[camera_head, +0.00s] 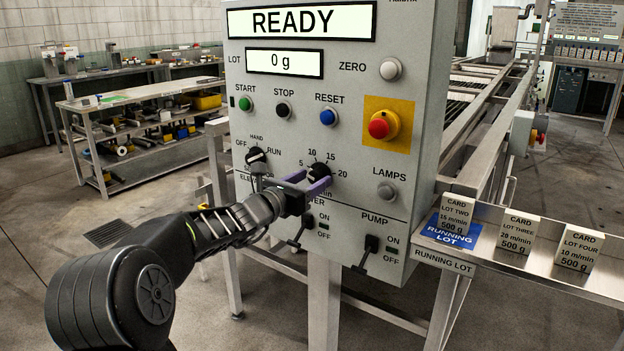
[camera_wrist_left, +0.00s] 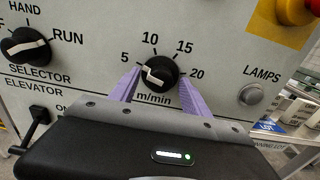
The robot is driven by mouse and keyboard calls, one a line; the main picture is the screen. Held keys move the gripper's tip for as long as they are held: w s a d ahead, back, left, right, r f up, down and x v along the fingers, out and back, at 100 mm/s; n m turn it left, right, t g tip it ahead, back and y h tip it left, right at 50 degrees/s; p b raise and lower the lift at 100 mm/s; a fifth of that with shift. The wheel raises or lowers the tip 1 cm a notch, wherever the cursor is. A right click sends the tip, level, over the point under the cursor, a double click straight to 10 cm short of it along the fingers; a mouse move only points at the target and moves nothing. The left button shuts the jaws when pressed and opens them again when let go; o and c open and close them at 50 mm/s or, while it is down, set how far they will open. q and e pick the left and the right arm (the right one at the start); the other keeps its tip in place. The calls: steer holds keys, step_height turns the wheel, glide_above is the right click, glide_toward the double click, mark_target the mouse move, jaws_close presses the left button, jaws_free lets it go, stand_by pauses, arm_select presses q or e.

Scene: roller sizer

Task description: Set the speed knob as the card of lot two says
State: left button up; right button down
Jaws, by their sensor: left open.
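The speed knob (camera_head: 318,171) is black, on the grey panel, with a scale of 5, 10, 15 and 20 m/min. In the left wrist view its white mark (camera_wrist_left: 155,75) points left, roughly towards 5. My left gripper (camera_head: 305,184) is open, its purple fingers on either side of the knob (camera_wrist_left: 162,70); I cannot tell if they touch it. The card of lot two (camera_head: 456,214) stands on the blue running lot mark (camera_head: 447,237) and reads 15 m/min, 500 g. My right gripper is not in view.
The selector knob (camera_head: 256,158) is left of the speed knob. Two levers (camera_head: 302,228) (camera_head: 368,250) stick out below. The red stop button (camera_head: 381,127) and lamps button (camera_head: 387,191) are to the right. Cards of lot three (camera_head: 517,232) and four (camera_head: 578,248) stand on the shelf.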

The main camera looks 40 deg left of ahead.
arm_select(q)
steer(key=shift+w, duration=0.3)
jaws_close()
stand_by(0.5)
